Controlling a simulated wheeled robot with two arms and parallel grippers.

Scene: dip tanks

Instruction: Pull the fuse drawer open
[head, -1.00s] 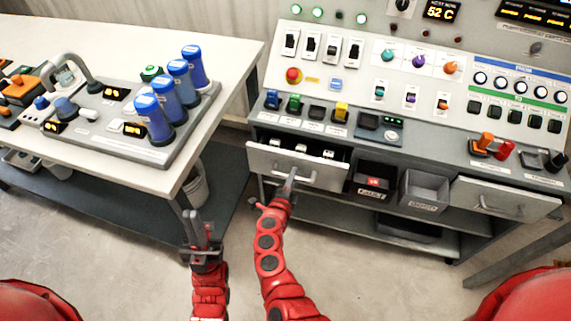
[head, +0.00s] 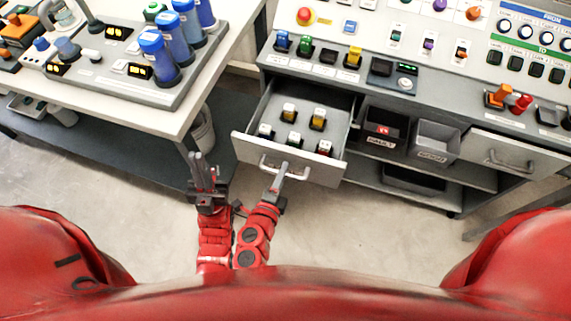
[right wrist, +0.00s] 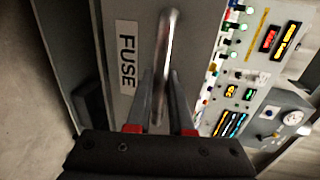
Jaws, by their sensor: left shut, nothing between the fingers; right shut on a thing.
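The fuse drawer (head: 327,173) stands well out from the console in the head view, with several small fuses (head: 291,138) inside. Its front carries a metal bar handle (head: 297,175). My right gripper (head: 281,174) is shut on the handle. In the right wrist view the handle (right wrist: 165,60) runs between the fingers (right wrist: 160,105), beside the FUSE label (right wrist: 127,57) on the drawer front. My left gripper (head: 203,168) is shut and empty, to the left of the drawer and clear of it.
A side table (head: 180,115) with blue-capped bottles (head: 158,55) stands left of the drawer. Right of it are a dark bin (head: 383,130), a grey bin (head: 436,140) and another drawer, shut (head: 520,158). The floor (head: 380,225) in front is bare.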

